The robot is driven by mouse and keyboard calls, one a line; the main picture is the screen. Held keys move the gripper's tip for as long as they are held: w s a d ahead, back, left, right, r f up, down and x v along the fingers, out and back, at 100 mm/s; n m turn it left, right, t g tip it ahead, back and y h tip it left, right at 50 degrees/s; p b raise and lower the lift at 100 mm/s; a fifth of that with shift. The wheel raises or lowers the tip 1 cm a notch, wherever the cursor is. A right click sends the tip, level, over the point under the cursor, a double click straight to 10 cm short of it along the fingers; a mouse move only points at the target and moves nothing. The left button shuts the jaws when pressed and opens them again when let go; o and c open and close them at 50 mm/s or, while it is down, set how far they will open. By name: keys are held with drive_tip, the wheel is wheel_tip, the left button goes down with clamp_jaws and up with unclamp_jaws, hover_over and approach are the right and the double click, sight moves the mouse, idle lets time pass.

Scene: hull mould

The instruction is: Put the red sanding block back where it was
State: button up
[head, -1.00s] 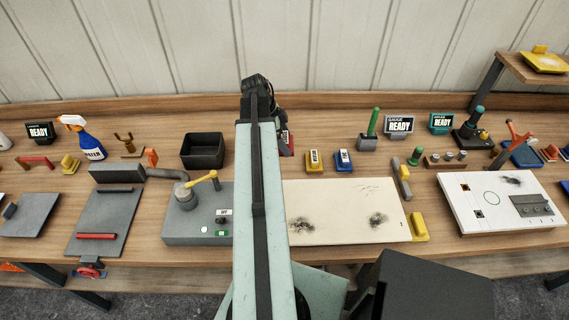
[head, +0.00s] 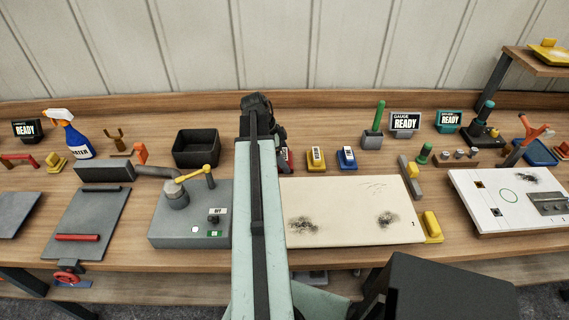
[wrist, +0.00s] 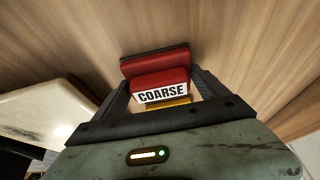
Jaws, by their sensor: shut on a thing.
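The red sanding block (wrist: 158,85), with a white label reading COARSE, is held between the fingers of my gripper (wrist: 162,88) in the wrist view. A darker-edged red part of it shows beyond the label. In the head view only a sliver of the red block (head: 288,158) shows beside my arm, left of a yellow block (head: 316,160) and a blue block (head: 346,159). My arm hides most of the gripper there. I cannot tell whether the red block touches the bench. A yellow strip (wrist: 165,104) shows just below the label in the wrist view.
A black bin (head: 196,149) stands left of my arm. A grey fixture with a yellow lever (head: 190,215) is in front of it. A pale panel with dark smudges (head: 350,208) lies right of my arm. A green-handled tool (head: 374,128) stands behind.

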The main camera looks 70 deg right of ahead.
drive_tip(key=shift+r, duration=0.15)
drive_tip(key=shift+f, duration=0.2)
drive_tip(key=o, duration=1.1)
drive_tip(key=shift+c, duration=0.2)
drive_tip(key=shift+r, duration=0.15)
drive_tip(key=shift+r+p, duration=0.35)
drive_tip(key=shift+p, duration=0.05)
drive_tip(key=p+v, duration=1)
drive_tip(key=v, duration=0.1)
drive_tip(key=shift+w, duration=0.3)
drive_tip(key=shift+a+r, duration=0.1)
drive_tip(key=shift+r, duration=0.05)
